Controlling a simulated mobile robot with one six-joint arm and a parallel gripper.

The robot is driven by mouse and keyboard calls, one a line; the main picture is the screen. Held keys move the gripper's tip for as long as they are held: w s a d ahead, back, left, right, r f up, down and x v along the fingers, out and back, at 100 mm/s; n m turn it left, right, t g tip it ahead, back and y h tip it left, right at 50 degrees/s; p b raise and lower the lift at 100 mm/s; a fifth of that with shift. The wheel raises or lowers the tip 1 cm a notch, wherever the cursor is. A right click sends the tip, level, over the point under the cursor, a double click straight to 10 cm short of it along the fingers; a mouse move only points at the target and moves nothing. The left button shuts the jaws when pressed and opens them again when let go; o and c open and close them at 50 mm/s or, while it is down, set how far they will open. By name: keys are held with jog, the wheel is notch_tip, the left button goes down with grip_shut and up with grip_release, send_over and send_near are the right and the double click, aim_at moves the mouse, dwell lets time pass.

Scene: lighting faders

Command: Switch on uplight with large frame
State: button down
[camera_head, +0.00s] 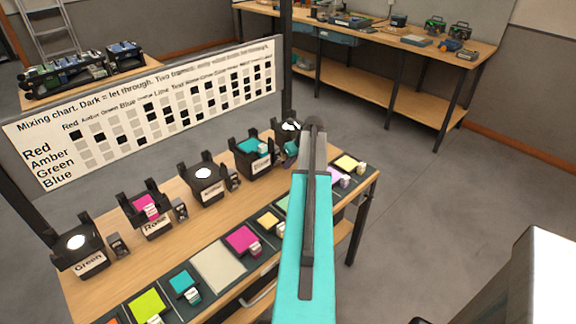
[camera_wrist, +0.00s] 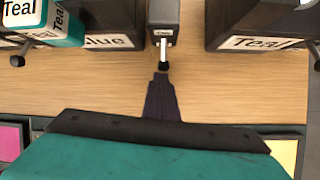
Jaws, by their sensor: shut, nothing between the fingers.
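In the head view, the Blue uplight (camera_head: 254,157) is a dark box holding a large teal frame (camera_head: 255,146). The Rose uplight (camera_head: 154,222) holds a smaller-looking pink frame (camera_head: 146,207). The Green (camera_head: 88,261) and Amber (camera_head: 206,190) uplights show bare white lenses. My arm partly hides the rightmost uplight.
Coloured frames lie in a tray along the bench's front, including a magenta one (camera_head: 243,240) and a yellow one (camera_head: 347,163). A mixing chart board (camera_head: 150,110) stands behind the uplights. A workbench (camera_head: 420,50) with tools is at the back.

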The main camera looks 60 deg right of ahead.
jog(key=shift+w+d+r, duration=0.1)
jog(key=shift+w+r, duration=0.15)
jog(key=shift+r, duration=0.05)
jog(key=shift+r+p, duration=0.75)
jog(key=shift+r, duration=0.05)
dwell(0.3)
jog(key=shift+s+r+p, duration=0.1)
jog(key=shift+r+p, duration=0.3)
jog(key=shift+r, duration=0.05)
jog(key=p+v, duration=0.6)
jog(key=v, duration=0.3)
jog(key=shift+r, duration=0.1)
dwell(0.5)
